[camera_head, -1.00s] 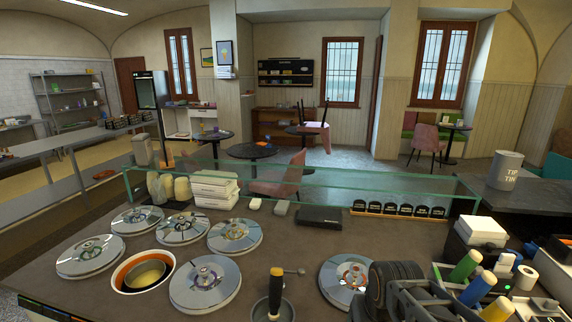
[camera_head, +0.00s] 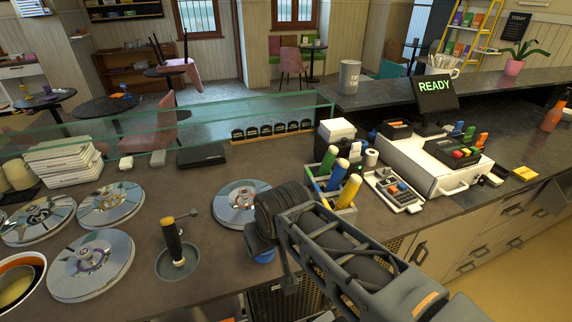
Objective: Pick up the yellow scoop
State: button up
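A yellow handle (camera_head: 349,191) stands tilted in a small caddy (camera_head: 346,213) beside a blue and a green one, right of centre on the counter. The part below it is hidden in the caddy, so I cannot tell its full shape. My arm crosses the lower right, and its dark end is in front of and left of the caddy, apart from the yellow handle in the picture. My gripper's fingertips cannot be made out.
Shiny round lids (camera_head: 91,264) cover wells on the left. One lid (camera_head: 238,202) lies close to my arm. A blue round object (camera_head: 264,256) is partly hidden under the arm. A card reader tray (camera_head: 392,190) and cash register (camera_head: 437,165) stand right of the caddy. A glass guard (camera_head: 230,111) runs behind.

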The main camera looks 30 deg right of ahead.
aim_at(348, 193)
jog(key=z, duration=0.05)
jog(key=k, duration=0.5)
jog(key=u, duration=2.5)
jog(key=k, duration=1.35)
jog(key=z, duration=1.85)
jog(key=i, duration=0.5)
